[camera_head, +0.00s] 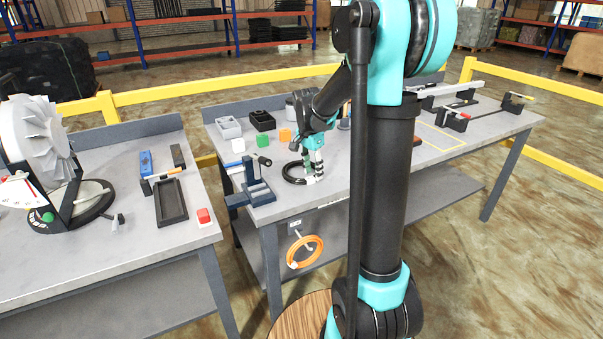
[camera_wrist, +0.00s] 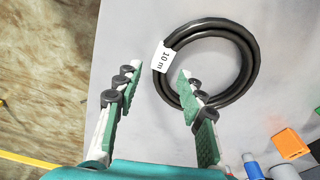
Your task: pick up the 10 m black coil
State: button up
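The black coil (camera_head: 288,175) lies flat on the grey table near its front edge. In the wrist view the coil (camera_wrist: 247,62) shows as a ring with a white "10 m" tag (camera_wrist: 164,57) on its left side. My gripper (camera_head: 313,178) is pointed down at the right side of the coil in the head view. In the wrist view my gripper (camera_wrist: 158,74) is open, one finger left of the ring and the other overlapping its lower left part. The rim lies between the fingers in that view. Fingertip height and contact cannot be told.
An orange coil (camera_head: 319,249) hangs on the table's front. A blue-grey fixture (camera_head: 258,190) stands left of the black coil. Green (camera_head: 285,135), orange (camera_head: 263,140) and white (camera_head: 238,145) blocks and grey and black bins (camera_head: 262,121) are behind. A gap separates the left table.

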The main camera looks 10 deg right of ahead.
jog(key=shift+d+f, duration=0.1)
jog(key=shift+f, duration=0.85)
grip_shut()
